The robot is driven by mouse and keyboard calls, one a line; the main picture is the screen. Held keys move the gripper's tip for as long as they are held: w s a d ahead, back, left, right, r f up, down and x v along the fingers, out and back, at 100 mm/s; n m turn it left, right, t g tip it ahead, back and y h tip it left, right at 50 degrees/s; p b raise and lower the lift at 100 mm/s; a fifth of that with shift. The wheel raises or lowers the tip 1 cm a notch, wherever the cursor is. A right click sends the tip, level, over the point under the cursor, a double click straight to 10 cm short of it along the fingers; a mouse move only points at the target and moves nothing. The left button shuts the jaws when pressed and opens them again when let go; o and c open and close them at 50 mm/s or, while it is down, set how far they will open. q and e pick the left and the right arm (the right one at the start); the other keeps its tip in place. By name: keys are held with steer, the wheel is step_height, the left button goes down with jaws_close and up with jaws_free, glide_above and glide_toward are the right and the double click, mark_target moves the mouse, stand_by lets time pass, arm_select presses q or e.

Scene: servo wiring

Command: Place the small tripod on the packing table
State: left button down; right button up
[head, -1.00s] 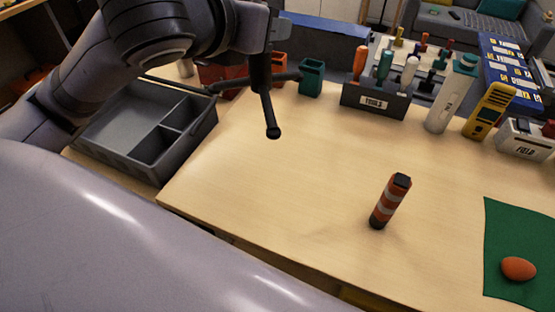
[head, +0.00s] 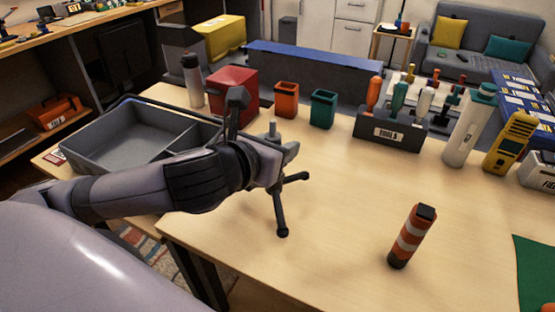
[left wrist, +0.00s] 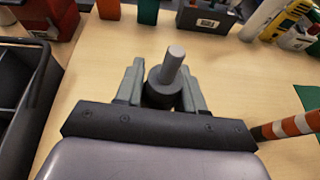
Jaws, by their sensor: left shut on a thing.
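The small tripod (head: 281,212) is dark, with splayed legs and a grey stud on top. My left gripper (head: 276,160) is shut on its upper part. In the left wrist view the tripod's grey stud and dark collar (left wrist: 165,85) sit between the two fingers of the left gripper (left wrist: 162,92). The tripod is roughly upright over the left part of the light wooden packing table (head: 330,190). I cannot tell whether its feet touch the tabletop. Part of it is hidden behind the gripper. My right gripper is not in view.
A grey divided tray (head: 130,150) lies left of the gripper. A red box (head: 232,95), orange cup (head: 286,99) and teal cup (head: 322,108) stand behind. A tool holder (head: 390,132) is back right. The table's middle is clear.

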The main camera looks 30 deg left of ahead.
arm_select(q)
step_height(320, 180, down, 2)
steer(key=shift+f, duration=0.15)
steer(key=c, duration=0.7)
jaws_free()
steer(key=shift+f, duration=0.15)
